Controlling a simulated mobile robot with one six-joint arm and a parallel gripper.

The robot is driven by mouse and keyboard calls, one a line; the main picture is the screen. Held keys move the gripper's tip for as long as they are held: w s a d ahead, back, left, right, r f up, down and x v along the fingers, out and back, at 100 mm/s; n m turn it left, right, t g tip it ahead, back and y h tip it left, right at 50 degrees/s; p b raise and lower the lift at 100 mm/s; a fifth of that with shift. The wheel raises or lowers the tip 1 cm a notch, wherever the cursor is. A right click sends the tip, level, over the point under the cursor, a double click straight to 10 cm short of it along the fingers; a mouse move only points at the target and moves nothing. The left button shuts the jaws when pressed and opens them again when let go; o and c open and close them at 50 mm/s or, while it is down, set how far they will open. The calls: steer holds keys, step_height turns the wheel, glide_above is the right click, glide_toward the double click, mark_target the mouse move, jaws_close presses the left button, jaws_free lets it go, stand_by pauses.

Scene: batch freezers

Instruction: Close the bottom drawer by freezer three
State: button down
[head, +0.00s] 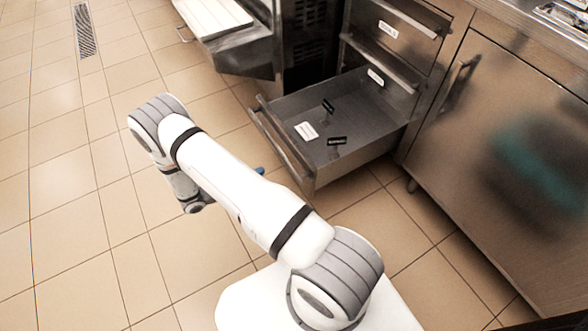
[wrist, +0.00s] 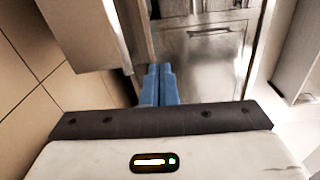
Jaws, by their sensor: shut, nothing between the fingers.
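The bottom drawer (head: 357,138) is a steel drawer pulled well out of its cabinet in the head view, low over the floor. Its front has a long bar handle (head: 284,146) facing left. Two small black-labelled items and a white label lie inside it. My gripper shows in the head view only as a blue tip (head: 260,171) past my white arm, left of the drawer front and apart from it in the picture. In the wrist view its blue fingers (wrist: 158,84) are together and empty. Steel fronts lie beyond them; I cannot tell which is the drawer.
A steel cabinet door (head: 510,150) stands at right. A steel machine with a white-topped tray (head: 214,15) stands at the back. Tiled floor (head: 80,210) is free at left.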

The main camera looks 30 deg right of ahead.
mark_target(302, 156)
steer(key=shift+n+t, duration=0.3)
steer(key=shift+n, duration=0.3)
steer(key=d+f+b, duration=0.1)
steer(key=d, duration=0.3)
steer(key=d+b, duration=0.1)
steer(key=d, duration=0.3)
steer(key=d+f+b, duration=0.1)
steer(key=d, duration=0.4)
steer(key=shift+w+f+b, duration=0.15)
steer(key=shift+f+b, duration=0.2)
steer(key=shift+d+r, duration=0.1)
steer(key=shift+d, duration=0.35)
steer(key=shift+d, duration=0.1)
